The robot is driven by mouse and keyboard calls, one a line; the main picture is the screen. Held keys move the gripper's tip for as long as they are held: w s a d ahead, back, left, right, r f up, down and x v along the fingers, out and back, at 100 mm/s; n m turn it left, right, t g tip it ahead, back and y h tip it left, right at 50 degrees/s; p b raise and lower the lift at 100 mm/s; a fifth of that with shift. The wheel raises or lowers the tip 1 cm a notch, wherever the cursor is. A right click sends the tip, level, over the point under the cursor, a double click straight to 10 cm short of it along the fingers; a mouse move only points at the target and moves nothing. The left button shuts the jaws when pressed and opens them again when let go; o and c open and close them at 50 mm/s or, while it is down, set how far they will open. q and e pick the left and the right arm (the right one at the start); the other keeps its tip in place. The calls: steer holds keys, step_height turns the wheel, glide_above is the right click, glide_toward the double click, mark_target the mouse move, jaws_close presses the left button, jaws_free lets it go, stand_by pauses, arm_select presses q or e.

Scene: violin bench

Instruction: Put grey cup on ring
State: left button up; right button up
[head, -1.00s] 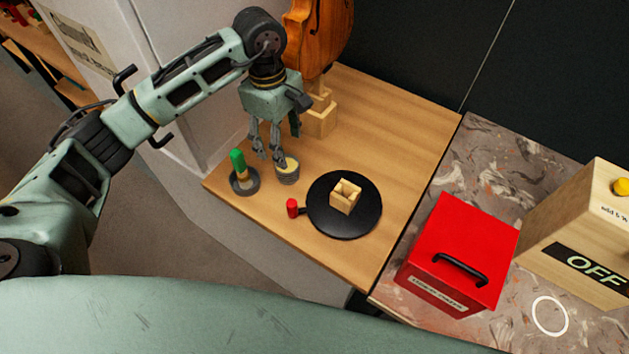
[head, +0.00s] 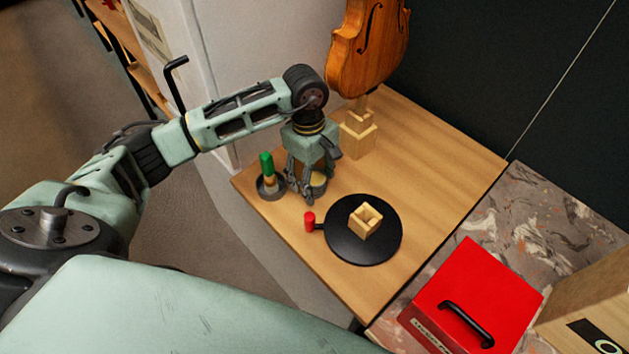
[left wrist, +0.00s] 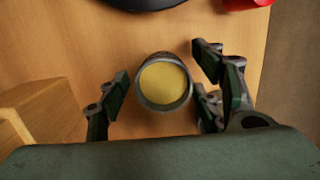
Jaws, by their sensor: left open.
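The grey cup (head: 319,188), with a yellow top surface, stands upright on the wooden bench; my gripper partly covers it in the head view. The left wrist view looks down into the cup (left wrist: 165,84). My left gripper (head: 306,186) points down at the cup. Its fingers are open, one side left of the cup and the other right of it, with gaps visible in the wrist view. The white ring is not in either current view. My right gripper is not in view.
A green-handled tool in a dark round holder (head: 271,187) stands close left of the cup. A black disc (head: 350,245) with a wooden block (head: 365,219) and red knob (head: 310,221) lies in front. A violin (head: 366,45) stands behind; a red box (head: 470,300) sits right on the marbled counter.

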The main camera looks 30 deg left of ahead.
mark_target(319, 182)
arm_select(q)
steer(key=shift+f, duration=0.1)
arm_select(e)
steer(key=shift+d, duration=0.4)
arm_select(q)
steer(key=c, duration=1.5)
steer(key=shift+o, duration=0.2)
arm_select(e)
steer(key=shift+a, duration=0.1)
